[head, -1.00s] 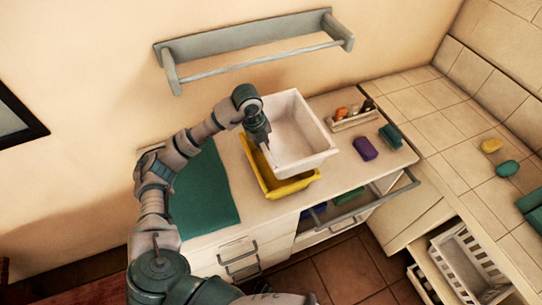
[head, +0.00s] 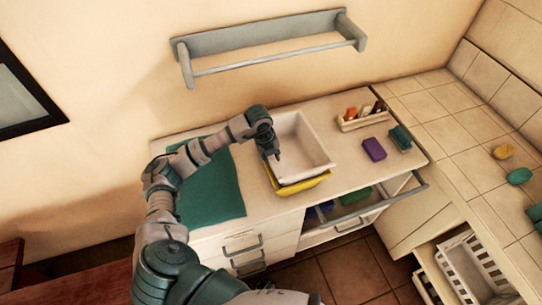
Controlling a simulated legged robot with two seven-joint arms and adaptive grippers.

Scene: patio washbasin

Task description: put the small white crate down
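The small white crate (head: 305,147) is a plain open tub, roughly level, over the yellow tray (head: 303,186) on the white counter. The yellow rim shows along its front and left. Whether the crate rests in the tray or hangs just above it I cannot tell. My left gripper (head: 276,155) points down at the crate's left wall and looks shut on it, with a fingertip showing on the inside. The outer finger is mostly hidden. My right gripper is not in view.
A green mat (head: 210,187) lies left of the tray. A caddy (head: 362,118), a purple block (head: 374,149) and a green sponge (head: 400,138) stand to the right. A wall rail (head: 270,60) hangs above. An open drawer with a slatted white basket (head: 470,268) is at lower right.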

